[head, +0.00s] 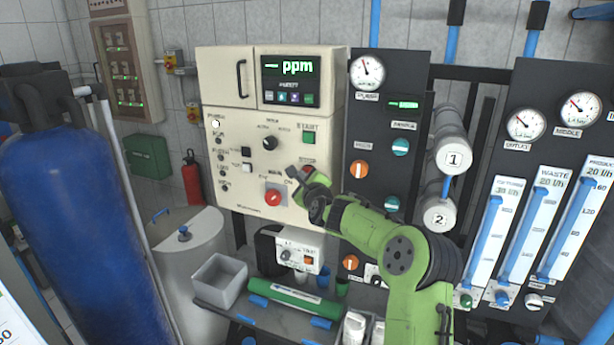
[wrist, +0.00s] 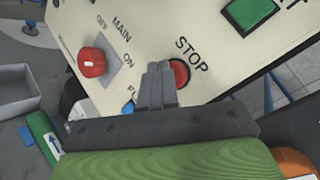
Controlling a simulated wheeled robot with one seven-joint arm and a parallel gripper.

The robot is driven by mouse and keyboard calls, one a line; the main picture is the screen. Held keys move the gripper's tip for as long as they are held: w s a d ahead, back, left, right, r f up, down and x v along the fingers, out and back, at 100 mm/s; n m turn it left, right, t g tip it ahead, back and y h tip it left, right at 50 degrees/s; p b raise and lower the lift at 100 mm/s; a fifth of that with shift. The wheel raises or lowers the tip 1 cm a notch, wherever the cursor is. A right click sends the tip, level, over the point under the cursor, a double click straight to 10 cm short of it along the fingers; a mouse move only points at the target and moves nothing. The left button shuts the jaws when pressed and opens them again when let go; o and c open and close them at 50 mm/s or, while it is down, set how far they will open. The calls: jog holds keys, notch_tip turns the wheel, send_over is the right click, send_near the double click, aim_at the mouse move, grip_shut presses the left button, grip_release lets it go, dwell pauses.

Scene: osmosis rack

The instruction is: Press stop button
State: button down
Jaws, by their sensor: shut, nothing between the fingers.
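The stop button is a round red button (wrist: 180,72) below the word STOP on the cream control panel (head: 228,135). In the wrist view my gripper (wrist: 158,68) is shut and empty, its fingertips overlapping the button's left side. I cannot tell whether they touch it.
The red MAIN knob (head: 273,198) is left of my gripper and also shows in the wrist view (wrist: 92,62). Below the panel are a small white control box (head: 299,250), a grey bin (head: 219,281) and a green cylinder (head: 298,300). Gauges and valves are to the right.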

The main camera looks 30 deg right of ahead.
jog(key=shift+s+a, duration=0.3)
jog(key=shift+a, duration=0.05)
jog(key=s+a+b, duration=0.1)
jog(key=a, duration=0.1)
jog(key=s+a+b, duration=0.2)
dwell(0.4)
dwell(0.5)
